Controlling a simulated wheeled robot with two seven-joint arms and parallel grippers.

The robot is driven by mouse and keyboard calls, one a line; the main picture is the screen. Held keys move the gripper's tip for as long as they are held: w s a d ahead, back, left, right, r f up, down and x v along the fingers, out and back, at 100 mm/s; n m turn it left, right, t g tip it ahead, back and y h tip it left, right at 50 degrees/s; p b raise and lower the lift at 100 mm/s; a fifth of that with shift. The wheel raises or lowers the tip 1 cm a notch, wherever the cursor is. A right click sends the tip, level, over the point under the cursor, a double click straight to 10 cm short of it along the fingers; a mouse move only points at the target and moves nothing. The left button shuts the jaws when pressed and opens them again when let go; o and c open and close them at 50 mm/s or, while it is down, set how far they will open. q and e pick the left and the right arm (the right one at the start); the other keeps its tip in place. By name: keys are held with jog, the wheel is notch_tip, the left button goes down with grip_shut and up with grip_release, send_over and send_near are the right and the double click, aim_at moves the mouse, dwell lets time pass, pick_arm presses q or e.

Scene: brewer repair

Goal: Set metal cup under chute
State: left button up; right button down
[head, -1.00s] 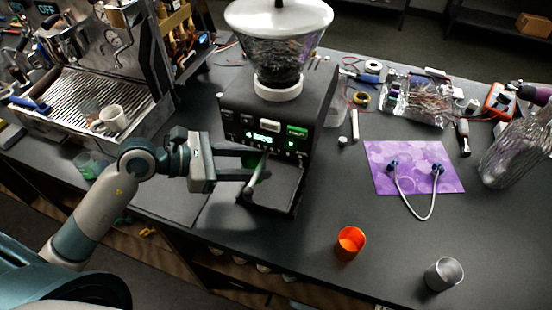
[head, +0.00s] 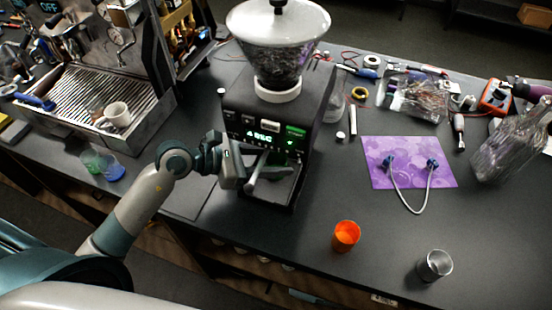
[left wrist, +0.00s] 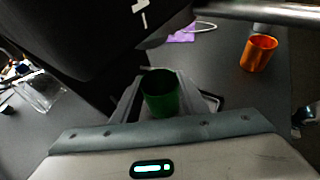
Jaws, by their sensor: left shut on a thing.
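The metal cup (head: 435,265) stands upright on the counter at the lower right of the head view, apart from my grippers. The black grinder (head: 300,125) with its clear hopper stands at the centre. Its chute is hard to make out above the front tray (head: 281,202). My left gripper (head: 272,172) reaches in over that tray from the left. It is shut on a green cup (left wrist: 163,95), seen between the fingers in the left wrist view; in the head view the cup is mostly hidden. My right gripper is not in view.
An orange cup (head: 346,236) stands left of the metal cup. A purple mat (head: 408,177) with a grey cable lies behind them. A glass bottle (head: 505,150) is at the right. An espresso machine (head: 110,85) with a white cup stands at the left. The front counter between grinder and orange cup is clear.

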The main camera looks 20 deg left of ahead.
pick_arm(q)
jog(key=shift+f, duration=0.4)
jog(key=o, duration=1.1)
jog(key=shift+f, duration=0.1)
jog(key=shift+o, duration=0.2)
